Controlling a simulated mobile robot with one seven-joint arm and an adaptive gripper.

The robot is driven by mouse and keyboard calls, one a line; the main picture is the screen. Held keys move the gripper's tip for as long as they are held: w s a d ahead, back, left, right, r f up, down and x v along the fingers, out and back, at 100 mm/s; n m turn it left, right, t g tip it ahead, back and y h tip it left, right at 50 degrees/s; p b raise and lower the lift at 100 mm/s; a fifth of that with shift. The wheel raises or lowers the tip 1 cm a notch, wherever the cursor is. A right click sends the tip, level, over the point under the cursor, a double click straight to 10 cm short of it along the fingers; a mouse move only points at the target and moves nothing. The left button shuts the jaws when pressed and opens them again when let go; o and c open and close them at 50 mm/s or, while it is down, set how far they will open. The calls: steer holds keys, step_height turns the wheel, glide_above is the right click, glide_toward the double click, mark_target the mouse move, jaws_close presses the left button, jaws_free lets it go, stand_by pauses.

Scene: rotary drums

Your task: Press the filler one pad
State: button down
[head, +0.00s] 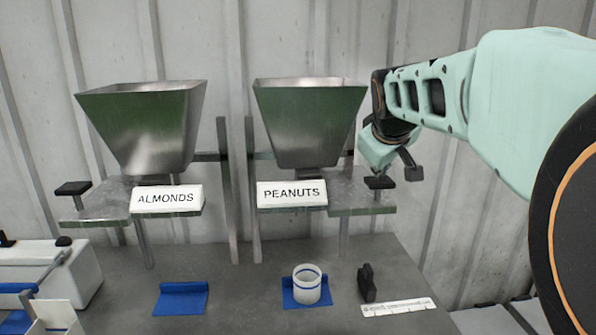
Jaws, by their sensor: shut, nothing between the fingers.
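Two metal hopper fillers stand side by side: one labelled ALMONDS (155,125) at left, one labelled PEANUTS (309,120) at right. Neither carries a visible number. A black pad (73,188) sits at the left end of the almonds filler's shelf. Another black pad (379,183) sits on the peanuts filler's shelf. My gripper (412,172) is small in view, shut and empty, just right of and slightly above the peanuts pad. I cannot tell whether it touches the pad.
A white cup with a blue band (307,287) stands on a blue holder (288,299) below the peanuts filler. An empty blue holder (181,299) lies below the almonds filler. A black upright piece (367,283) and white label strip (398,307) are at right. A white device (75,270) is at left.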

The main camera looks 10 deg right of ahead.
mark_target(379, 181)
steer(key=shift+f+b, duration=0.55)
steer(key=shift+f, duration=0.3)
steer(key=shift+r, duration=0.1)
stand_by(0.5)
steer(key=shift+r+p, duration=1.6)
steer(key=shift+r, duration=0.5)
step_height(379, 181, up, 5)
steer(key=p, duration=0.4)
